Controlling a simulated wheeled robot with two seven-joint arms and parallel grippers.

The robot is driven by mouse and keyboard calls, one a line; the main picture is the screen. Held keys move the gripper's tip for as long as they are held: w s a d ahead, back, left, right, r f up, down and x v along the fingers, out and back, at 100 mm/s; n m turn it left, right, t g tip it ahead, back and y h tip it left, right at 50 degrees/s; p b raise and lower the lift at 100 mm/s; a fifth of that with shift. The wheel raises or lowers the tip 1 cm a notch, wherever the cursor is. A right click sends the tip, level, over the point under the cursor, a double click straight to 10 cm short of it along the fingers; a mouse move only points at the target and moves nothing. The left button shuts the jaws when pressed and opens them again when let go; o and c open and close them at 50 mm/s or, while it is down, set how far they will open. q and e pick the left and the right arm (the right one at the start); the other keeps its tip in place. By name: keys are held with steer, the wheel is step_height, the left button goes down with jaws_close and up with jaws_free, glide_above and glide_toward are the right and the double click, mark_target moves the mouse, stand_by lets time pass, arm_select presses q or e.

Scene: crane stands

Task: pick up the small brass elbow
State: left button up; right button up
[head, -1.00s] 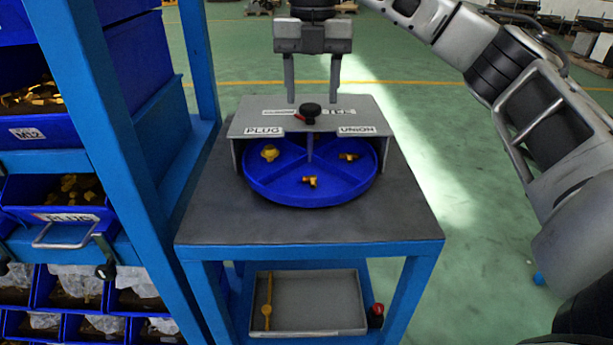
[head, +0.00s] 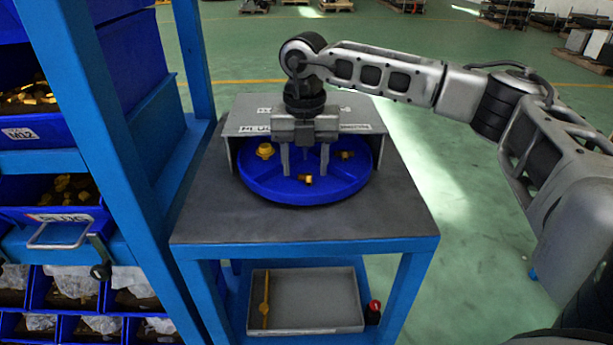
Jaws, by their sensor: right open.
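A round blue divided tray (head: 260,188) sits on the small table, partly under a grey cover, with small brass fittings in its compartments. One fitting (head: 306,179) lies in the front compartment; it looks like the elbow, but it is too small to be sure. A second fitting (head: 346,155) lies at the right, and a rounder one (head: 265,150) at the left. My right gripper (head: 305,172) points down over the tray, open and empty. Its fingers are left and right of the front fitting, seemingly just above or behind it; the exact height is unclear. My left gripper is out of view.
The grey cover (head: 240,125) with labels stands close behind my right gripper, partly hidden by it. A blue rack with parts bins (head: 60,200) stands at the left. A grey tray (head: 310,328) is on the lower shelf. The tabletop's front is clear.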

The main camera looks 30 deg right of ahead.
steer(key=shift+f, duration=0.45)
steer(key=shift+c, duration=0.3)
steer(key=c, duration=1)
steer(key=shift+r, duration=0.1)
